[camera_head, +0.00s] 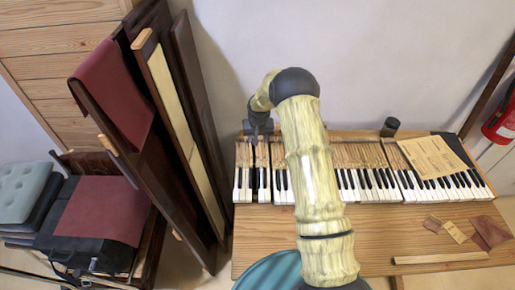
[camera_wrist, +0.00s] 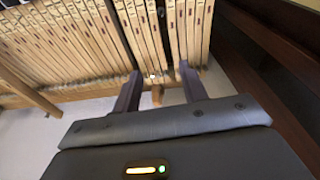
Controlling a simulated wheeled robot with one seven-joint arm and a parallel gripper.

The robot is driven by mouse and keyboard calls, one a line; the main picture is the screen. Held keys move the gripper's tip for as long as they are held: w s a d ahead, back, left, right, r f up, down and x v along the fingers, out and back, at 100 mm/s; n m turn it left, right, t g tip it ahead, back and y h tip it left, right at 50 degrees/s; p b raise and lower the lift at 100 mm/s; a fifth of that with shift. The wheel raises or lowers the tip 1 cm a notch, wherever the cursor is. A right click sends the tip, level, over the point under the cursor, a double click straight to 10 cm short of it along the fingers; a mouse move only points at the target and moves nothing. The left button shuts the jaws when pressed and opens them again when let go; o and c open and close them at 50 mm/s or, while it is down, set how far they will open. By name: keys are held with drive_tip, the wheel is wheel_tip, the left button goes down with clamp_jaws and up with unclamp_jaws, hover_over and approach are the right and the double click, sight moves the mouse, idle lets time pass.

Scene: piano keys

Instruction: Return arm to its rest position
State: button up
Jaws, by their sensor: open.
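My gripper (camera_head: 259,132) is at the left end of the piano keyboard (camera_head: 375,185), over the back part of the keys. In the wrist view my gripper (camera_wrist: 160,90) has its two dark fingers spread apart. The end of a small wooden piece (camera_wrist: 157,96) shows between them, and I cannot tell whether a finger touches it. Long wooden key levers (camera_wrist: 165,35) run behind the fingers. Narrow dark gaps show between the leftmost keys (camera_head: 243,185). My arm hides part of the middle keys.
Tall dark panels (camera_head: 190,90) lean left of the wooden table (camera_head: 390,220). A black cylinder (camera_head: 390,127) and a paper sheet (camera_head: 432,157) are at the back right. Wooden and reddish scraps (camera_head: 490,232) and a wood strip (camera_head: 440,258) lie at the front right.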

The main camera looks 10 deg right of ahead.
drive_tip(key=s+r+n, duration=0.1)
drive_tip(key=s+r, duration=1.7)
drive_tip(key=s, duration=0.4)
drive_tip(key=s+r, duration=0.2)
drive_tip(key=s, duration=1)
drive_tip(key=shift+s, duration=0.15)
drive_tip(key=shift+r, duration=0.1)
